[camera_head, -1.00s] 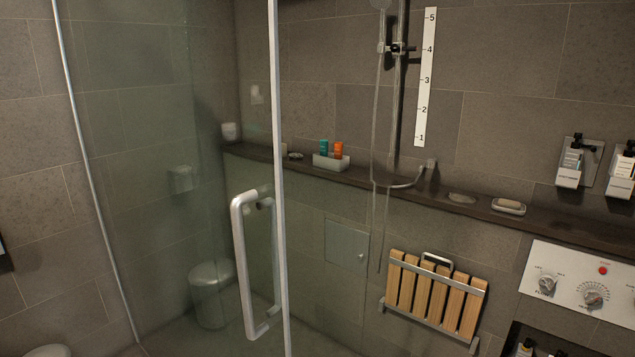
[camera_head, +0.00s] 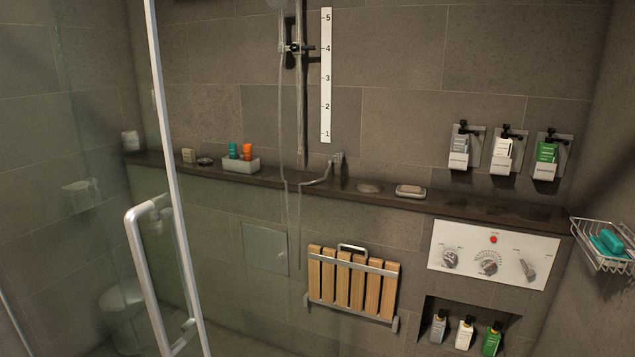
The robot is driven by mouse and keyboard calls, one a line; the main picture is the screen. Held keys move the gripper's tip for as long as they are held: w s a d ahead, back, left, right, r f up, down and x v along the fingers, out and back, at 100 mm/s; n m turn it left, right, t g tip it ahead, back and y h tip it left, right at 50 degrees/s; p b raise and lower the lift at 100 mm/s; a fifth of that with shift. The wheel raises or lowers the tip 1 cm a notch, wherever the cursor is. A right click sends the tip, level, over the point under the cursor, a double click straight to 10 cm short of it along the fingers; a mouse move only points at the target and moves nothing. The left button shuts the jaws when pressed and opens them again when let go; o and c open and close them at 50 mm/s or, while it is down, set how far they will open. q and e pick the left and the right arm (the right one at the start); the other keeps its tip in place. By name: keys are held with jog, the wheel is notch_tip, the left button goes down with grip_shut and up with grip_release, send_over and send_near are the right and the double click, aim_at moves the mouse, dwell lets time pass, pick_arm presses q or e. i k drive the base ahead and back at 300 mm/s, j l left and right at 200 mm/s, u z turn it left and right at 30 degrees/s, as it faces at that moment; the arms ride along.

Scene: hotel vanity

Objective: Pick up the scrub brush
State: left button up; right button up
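A small teal object (camera_head: 607,242) lies in a wire basket (camera_head: 600,262) on the right wall. It has the look of a scrub brush, but it is too small to tell for sure. I see no other thing that looks like a scrub brush. Neither of my grippers is in view.
A glass door with a metal handle (camera_head: 140,265) stands at the left. A ledge (camera_head: 470,208) along the back wall bears a white tray (camera_head: 241,165) and a soap dish (camera_head: 411,191). A folded slatted seat (camera_head: 352,283), control panel (camera_head: 492,255) and bottle niche (camera_head: 464,312) are below.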

aim_at(609, 244)
jog(key=i+l+z, duration=0.15)
jog(key=z, duration=0.6)
jog(key=i, duration=2.35)
jog(key=u, duration=0.85)
jog(key=k+j+u, duration=0.2)
jog(key=u, duration=0.2)
jog(key=k+j+u, duration=0.15)
jog(key=j+u, duration=0.2)
jog(key=k+j+u, duration=0.1)
jog(key=j+u, duration=0.15)
jog(key=u, duration=0.15)
jog(key=j+u, duration=0.4)
jog(key=k+j, duration=0.1)
jog(key=j, duration=0.5)
jog(key=k+j+u, duration=0.1)
jog(key=j, duration=0.5)
jog(key=j+z, duration=0.2)
jog(key=z, duration=0.5)
jog(key=k+j+z, duration=0.25)
jog(key=i, duration=0.1)
